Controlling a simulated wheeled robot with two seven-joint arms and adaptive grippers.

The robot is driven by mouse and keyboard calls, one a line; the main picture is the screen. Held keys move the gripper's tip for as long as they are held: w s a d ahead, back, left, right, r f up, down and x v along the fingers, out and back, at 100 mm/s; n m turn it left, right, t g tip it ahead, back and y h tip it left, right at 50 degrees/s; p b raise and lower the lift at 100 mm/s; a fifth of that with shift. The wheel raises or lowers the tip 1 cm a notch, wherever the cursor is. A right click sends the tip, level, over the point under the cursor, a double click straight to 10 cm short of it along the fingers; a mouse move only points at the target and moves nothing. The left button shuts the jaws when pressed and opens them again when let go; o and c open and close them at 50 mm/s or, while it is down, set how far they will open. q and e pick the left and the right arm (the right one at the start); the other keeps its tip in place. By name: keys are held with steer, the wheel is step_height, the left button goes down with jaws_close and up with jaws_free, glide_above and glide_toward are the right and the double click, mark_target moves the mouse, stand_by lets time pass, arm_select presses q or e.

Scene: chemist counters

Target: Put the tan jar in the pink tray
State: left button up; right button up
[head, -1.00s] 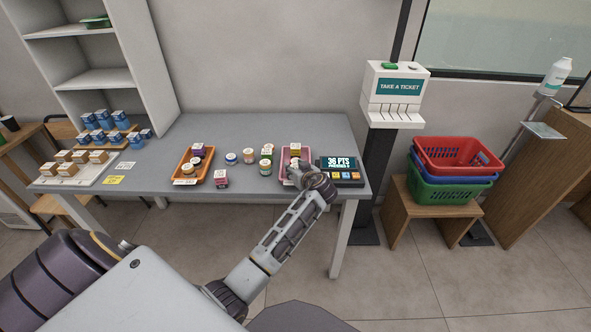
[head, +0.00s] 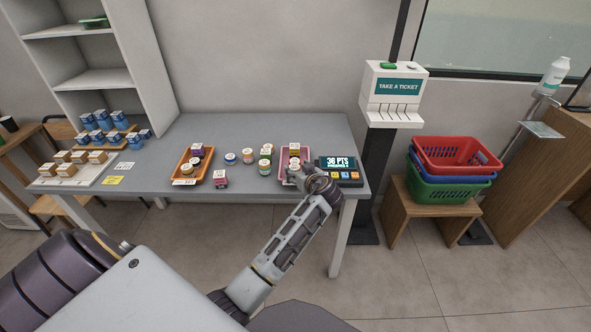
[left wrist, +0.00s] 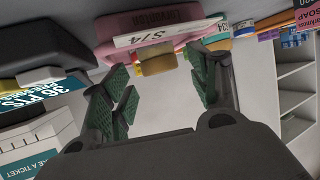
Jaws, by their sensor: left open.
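The pink tray (head: 283,176) sits at the right end of the grey table, and its label and wall (left wrist: 125,30) fill the top of the left wrist view. A tan jar (left wrist: 155,63) shows by the tray's label, between my left gripper's fingers (left wrist: 158,68). The fingers are open, with a gap on each side of the jar. In the head view my left gripper (head: 298,176) is at the tray's front, its fingertips mostly hidden by my wrist. Small jars stand in the tray; whether the tan one rests on its floor is hidden. My right gripper is out of view.
A dark points terminal (head: 340,172) stands just right of the tray. Several loose jars (head: 249,156) stand to its left, with an orange tray (head: 184,178) beyond them. The table's back is clear.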

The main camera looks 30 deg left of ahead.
arm_select(q)
steer(key=v, duration=0.8)
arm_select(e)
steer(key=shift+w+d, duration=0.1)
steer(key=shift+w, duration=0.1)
arm_select(q)
steer(key=shift+d, duration=0.1)
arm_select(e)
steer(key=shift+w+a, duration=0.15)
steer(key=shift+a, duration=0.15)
